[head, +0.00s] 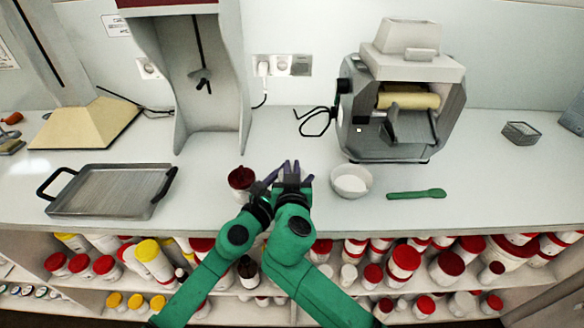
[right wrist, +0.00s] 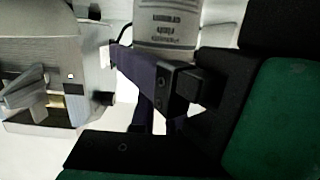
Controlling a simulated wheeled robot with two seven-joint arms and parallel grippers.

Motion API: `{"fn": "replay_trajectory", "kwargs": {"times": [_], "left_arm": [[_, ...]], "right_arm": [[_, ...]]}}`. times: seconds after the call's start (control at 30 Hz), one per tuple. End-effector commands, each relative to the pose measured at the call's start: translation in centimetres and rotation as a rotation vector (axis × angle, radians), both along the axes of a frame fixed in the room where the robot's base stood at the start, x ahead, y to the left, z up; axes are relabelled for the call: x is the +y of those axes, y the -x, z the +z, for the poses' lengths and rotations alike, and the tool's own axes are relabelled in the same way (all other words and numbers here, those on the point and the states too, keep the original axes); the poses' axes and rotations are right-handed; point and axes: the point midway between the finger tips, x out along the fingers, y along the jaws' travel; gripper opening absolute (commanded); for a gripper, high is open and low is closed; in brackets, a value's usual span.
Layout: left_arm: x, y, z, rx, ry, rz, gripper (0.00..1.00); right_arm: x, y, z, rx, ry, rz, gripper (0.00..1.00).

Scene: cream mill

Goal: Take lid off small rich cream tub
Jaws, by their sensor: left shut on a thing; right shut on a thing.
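A white tub (right wrist: 165,25) with a grey printed label shows at the top of the right wrist view, right at the dark purple fingers of my right gripper (right wrist: 160,100). I take it for the small rich cream tub. In the head view my right gripper (head: 291,172) is over the bench at the middle front, shut on the tub, which is mostly hidden. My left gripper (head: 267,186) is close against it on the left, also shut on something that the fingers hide. I cannot make out the lid.
A white bowl (head: 351,181) and green spatula (head: 417,194) lie to the right, a steel tray (head: 110,192) far left. A roller mill (head: 405,105) stands behind. Shelves of tubs are below the bench edge.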

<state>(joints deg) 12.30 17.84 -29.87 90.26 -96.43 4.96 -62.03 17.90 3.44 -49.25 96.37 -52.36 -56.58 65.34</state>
Motion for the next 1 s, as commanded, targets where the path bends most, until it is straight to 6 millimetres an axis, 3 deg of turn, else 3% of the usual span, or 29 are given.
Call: {"fn": "replay_trajectory", "kwargs": {"times": [0.33, 1.0], "left_arm": [[0.1, -0.1, 0.1, -0.003, 0.001, 0.004, 0.0], [0.1, 0.1, -0.7, 0.01, -0.008, 0.001, 0.0]], "right_arm": [[0.0, 0.0, 0.2, 0.0, -0.001, 0.0, 0.0], [0.1, 0.0, 2.7, -0.016, -0.004, 0.001, 0.0]]}}
